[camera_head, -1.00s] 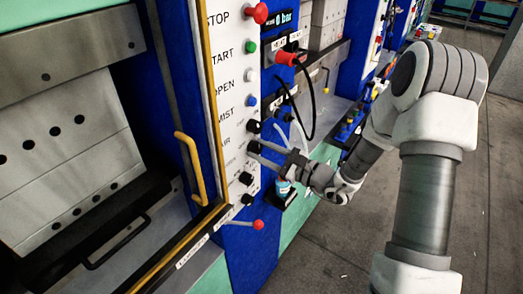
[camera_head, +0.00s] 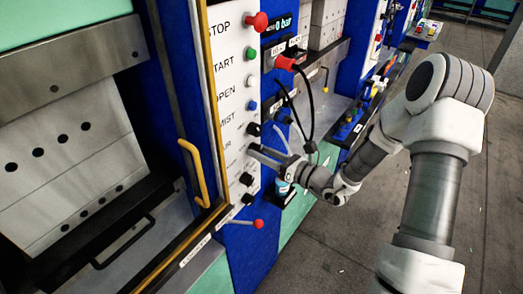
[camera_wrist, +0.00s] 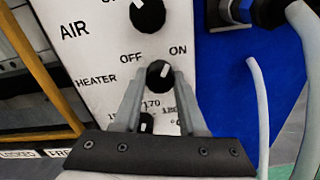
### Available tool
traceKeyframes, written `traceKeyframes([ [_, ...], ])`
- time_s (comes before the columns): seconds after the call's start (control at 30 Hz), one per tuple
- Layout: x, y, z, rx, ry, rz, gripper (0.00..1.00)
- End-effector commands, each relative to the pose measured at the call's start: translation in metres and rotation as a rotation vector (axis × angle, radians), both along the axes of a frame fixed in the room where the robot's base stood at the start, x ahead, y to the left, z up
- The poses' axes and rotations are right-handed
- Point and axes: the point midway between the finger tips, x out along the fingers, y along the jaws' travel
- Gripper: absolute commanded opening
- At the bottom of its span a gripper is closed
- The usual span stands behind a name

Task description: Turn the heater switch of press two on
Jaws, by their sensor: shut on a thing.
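The heater switch (camera_wrist: 159,74) is a black round knob with a white mark, on a white panel between the printed words OFF and ON. In the wrist view its mark points up and to the right, toward ON. My gripper (camera_wrist: 157,79) is shut on this knob, one finger on each side. In the head view my gripper (camera_head: 254,151) reaches the panel (camera_head: 226,95) from the right and mostly hides the heater knob.
The air knob (camera_wrist: 147,14) is just above; the temperature knob (camera_wrist: 146,122) is below, partly hidden by my gripper. A yellow handle (camera_head: 194,172) stands left of the panel. A red-tipped lever (camera_head: 258,224) is below. Black cables (camera_head: 309,115) hang to the right.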

Motion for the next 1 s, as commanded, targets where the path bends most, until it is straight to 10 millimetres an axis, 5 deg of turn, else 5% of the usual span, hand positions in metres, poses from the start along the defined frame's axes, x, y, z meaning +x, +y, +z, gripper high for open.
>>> traceKeyframes([
  [0.53, 0.0, -0.0004, -0.0003, 0.018, 0.023, -0.001, 0.0],
  [0.57, -0.0001, -0.0003, -0.0002, 0.018, 0.023, -0.001, 0.43],
  [0.7, 0.0, -0.0002, -0.0002, 0.017, 0.022, -0.001, 0.68],
  [1.0, -0.0002, -0.0006, -0.0003, 0.016, 0.021, -0.001, 0.71],
])
